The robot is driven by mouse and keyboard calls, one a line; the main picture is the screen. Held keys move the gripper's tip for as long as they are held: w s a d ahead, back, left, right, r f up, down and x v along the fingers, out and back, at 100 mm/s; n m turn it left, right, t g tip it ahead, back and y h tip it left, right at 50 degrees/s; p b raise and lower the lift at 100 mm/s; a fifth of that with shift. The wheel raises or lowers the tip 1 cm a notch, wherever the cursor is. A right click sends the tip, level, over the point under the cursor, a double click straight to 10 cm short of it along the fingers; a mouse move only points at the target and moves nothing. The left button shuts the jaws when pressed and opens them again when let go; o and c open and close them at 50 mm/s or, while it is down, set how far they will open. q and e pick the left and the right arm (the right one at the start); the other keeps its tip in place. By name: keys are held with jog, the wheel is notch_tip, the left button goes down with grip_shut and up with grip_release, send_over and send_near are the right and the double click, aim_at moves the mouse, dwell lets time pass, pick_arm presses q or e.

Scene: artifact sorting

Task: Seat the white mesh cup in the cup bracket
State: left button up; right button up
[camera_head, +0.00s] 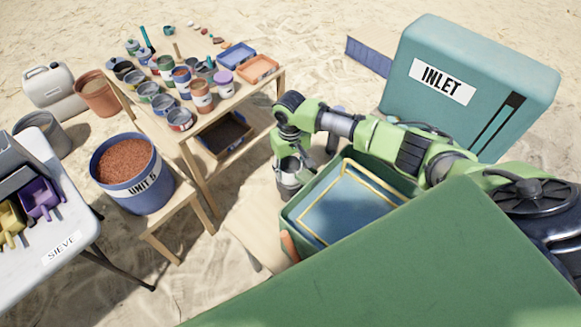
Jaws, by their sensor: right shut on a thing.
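My right arm reaches in from the right, and its gripper (291,166) points down beside the left side of the green bin. It is shut on a pale grey, cup-like thing (289,183), which I take for the white mesh cup. The cup looks roughly upright. The gripper partly covers it, and its mesh is too small to make out. I cannot pick out the cup bracket in this view. My left gripper is not in view.
The green bin (388,173) holds a blue gold-edged panel (350,205). A teal INLET box (480,70) stands behind my right arm. A wooden table (190,125) bears several cans and trays. A UNIT 5 bucket (140,190) and a white SIEVE table (75,255) stand left.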

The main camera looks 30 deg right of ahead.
jog(key=shift+f+b, duration=0.4)
jog(key=shift+f, duration=0.4)
jog(key=o, duration=1.1)
jog(key=shift+o, duration=0.2)
notch_tip(320, 180, up, 12)
